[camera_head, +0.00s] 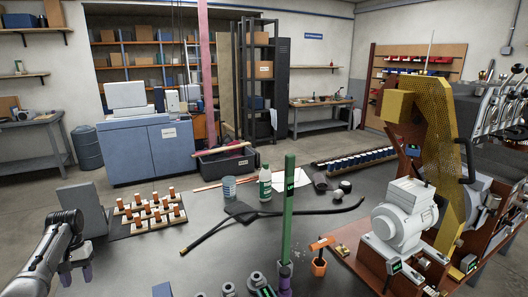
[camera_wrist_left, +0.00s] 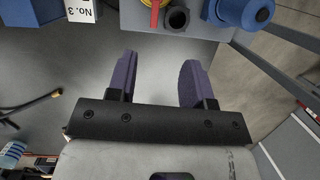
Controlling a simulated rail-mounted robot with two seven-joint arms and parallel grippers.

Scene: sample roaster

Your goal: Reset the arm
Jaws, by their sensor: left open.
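My left gripper (camera_head: 76,276) is at the lower left of the head view, at the near left edge of the grey bench. In the left wrist view its two purple fingers (camera_wrist_left: 156,72) stand wide apart. Nothing is between them, only bare grey surface. My left arm comes in from the lower left corner. My right gripper and arm are not in view.
A grey upright block (camera_head: 85,211) and a rack of copper-topped pieces (camera_head: 152,215) stand beyond the left gripper. A green post (camera_head: 289,215), a bottle (camera_head: 265,184) and a black hose (camera_head: 205,234) are mid-bench. The roaster (camera_head: 405,215) fills the right.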

